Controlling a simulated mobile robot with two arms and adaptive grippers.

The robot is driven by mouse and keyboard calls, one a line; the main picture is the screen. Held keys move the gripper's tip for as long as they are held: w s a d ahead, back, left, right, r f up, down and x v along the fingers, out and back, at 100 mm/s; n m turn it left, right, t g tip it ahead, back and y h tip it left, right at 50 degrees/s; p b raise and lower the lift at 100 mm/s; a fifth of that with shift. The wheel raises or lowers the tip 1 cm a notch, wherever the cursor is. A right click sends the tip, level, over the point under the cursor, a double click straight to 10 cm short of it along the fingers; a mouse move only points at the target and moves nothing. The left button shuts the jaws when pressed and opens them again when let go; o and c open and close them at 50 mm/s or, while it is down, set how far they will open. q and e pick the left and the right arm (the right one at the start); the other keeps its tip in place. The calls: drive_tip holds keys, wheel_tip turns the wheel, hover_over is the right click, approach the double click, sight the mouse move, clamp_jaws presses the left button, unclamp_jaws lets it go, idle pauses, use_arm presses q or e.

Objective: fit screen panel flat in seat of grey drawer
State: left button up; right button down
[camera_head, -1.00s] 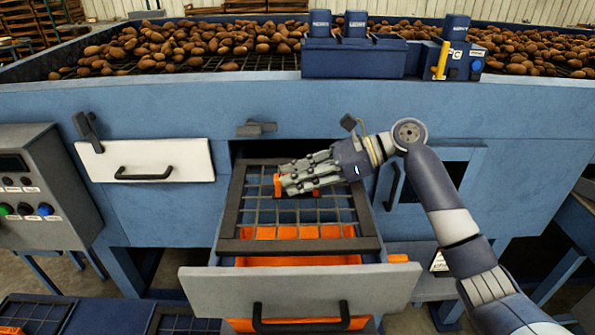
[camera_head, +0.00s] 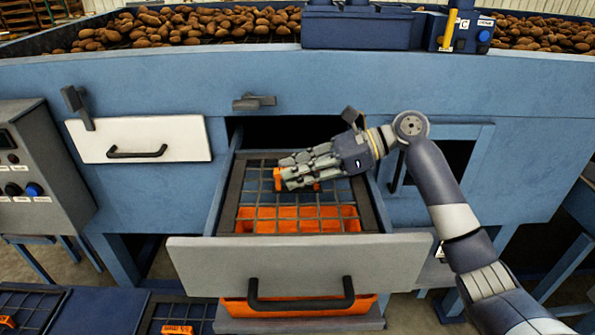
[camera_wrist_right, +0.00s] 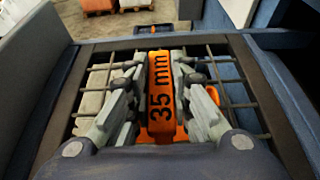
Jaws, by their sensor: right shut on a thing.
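The screen panel, a wire grid in a dark frame (camera_head: 232,200), lies in the open grey drawer (camera_head: 300,258). It looks about level, below the top of the drawer front, which hides its front edge. I cannot tell whether it touches the seat all round. My right gripper (camera_head: 284,177) is over the panel's middle, shut on its orange grip. The right wrist view shows the grip (camera_wrist_right: 162,90), marked "35 mm", between the fingers (camera_wrist_right: 158,62), and the dark frame (camera_wrist_right: 58,112) around the grid. My left gripper is not in view.
Orange shows under the grid (camera_head: 335,222). A closed white drawer (camera_head: 185,137) is on the left and a blue-framed opening (camera_head: 435,165) on the right. A control box (camera_head: 40,165) stands at far left. Other screen panels (camera_head: 30,305) lie low at left.

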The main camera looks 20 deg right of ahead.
drive_tip(key=shift+f, duration=0.25)
idle(0.7)
drive_tip(key=c, duration=1.4)
unclamp_jaws()
drive_tip(key=shift+o, duration=0.2)
drive_tip(key=shift+s+f, duration=0.1)
drive_tip(key=shift+f, duration=0.25)
drive_tip(key=shift+d+r, duration=0.15)
drive_tip(key=shift+d, duration=0.15)
drive_tip(key=v, duration=1.1)
drive_tip(key=shift+d+r, duration=0.1)
drive_tip(key=shift+r, duration=0.15)
drive_tip(key=shift+s, duration=0.1)
